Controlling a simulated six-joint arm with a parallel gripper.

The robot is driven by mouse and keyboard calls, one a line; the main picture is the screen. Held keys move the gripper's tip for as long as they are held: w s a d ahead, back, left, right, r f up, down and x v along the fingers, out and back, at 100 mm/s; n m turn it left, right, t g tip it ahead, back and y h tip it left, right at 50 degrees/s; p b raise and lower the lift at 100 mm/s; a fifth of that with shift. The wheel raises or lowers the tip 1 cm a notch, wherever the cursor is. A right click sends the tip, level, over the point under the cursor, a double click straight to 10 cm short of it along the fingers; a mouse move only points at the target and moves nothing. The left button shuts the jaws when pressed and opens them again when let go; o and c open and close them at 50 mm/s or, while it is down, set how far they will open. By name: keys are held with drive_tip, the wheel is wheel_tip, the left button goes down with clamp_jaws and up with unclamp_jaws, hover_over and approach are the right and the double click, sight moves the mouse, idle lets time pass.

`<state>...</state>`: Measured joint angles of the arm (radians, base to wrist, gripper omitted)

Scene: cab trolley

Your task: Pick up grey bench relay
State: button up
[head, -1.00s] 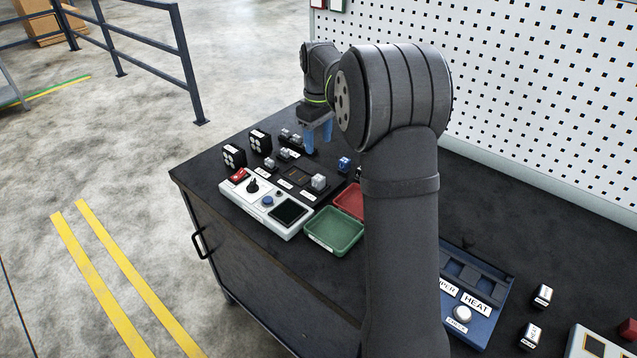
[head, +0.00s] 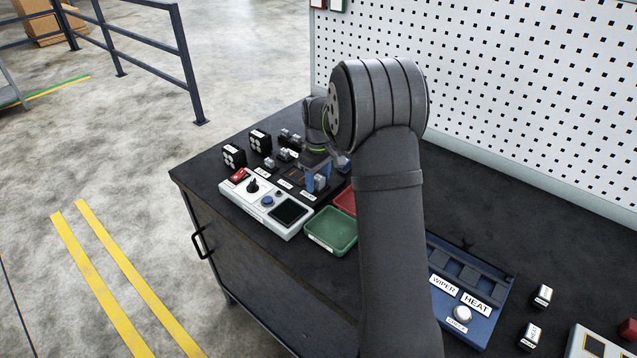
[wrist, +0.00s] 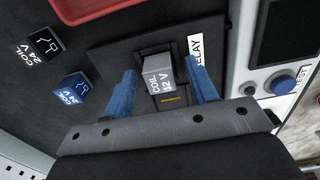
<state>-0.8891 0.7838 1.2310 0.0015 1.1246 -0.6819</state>
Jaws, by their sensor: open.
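The grey bench relay (wrist: 157,72), marked COIL 12 V, stands on a dark board beside a white RELAY label in the wrist view. In the head view the relay (head: 320,182) shows near the white tester, partly hidden by my fingers. My gripper (wrist: 162,78) is open, with one blue finger on each side of the relay. I cannot tell whether the fingers touch it. In the head view my gripper (head: 315,178) is low over the board, partly behind my own arm.
A blue relay (wrist: 70,93) and a black relay (wrist: 41,47) stand to the left in the wrist view. A white tester (head: 265,205), a green tray (head: 331,232) and a red tray (head: 344,202) are close by. A blue panel (head: 465,290) is at the right.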

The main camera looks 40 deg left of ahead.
drive_tip(key=c, duration=1.1)
drive_tip(key=shift+c, duration=0.2)
